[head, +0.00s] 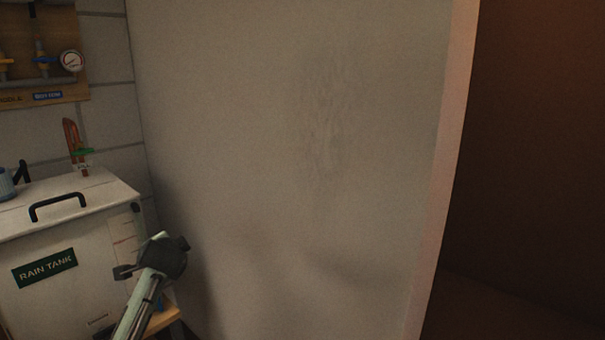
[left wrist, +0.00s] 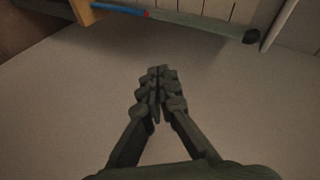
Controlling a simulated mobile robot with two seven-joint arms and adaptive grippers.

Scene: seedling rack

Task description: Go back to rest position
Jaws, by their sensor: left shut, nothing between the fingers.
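My left gripper (left wrist: 157,82) shows in the left wrist view with its dark fingers together and nothing between them. Beyond the fingertips is a plain pale surface, with a visible gap of unclear depth. In the head view my left arm rises from the bottom, in front of the lower right of the rain tank; its fingers cannot be made out clearly there. My right gripper is in neither view.
The white rain tank (head: 88,285) with a black lid handle (head: 58,206) stands at the left. A pale wall panel (head: 290,150) fills the middle. A gauge (head: 72,61) hangs upper left. A wooden edge (left wrist: 88,10) and a blue bar (left wrist: 118,9) show in the wrist view.

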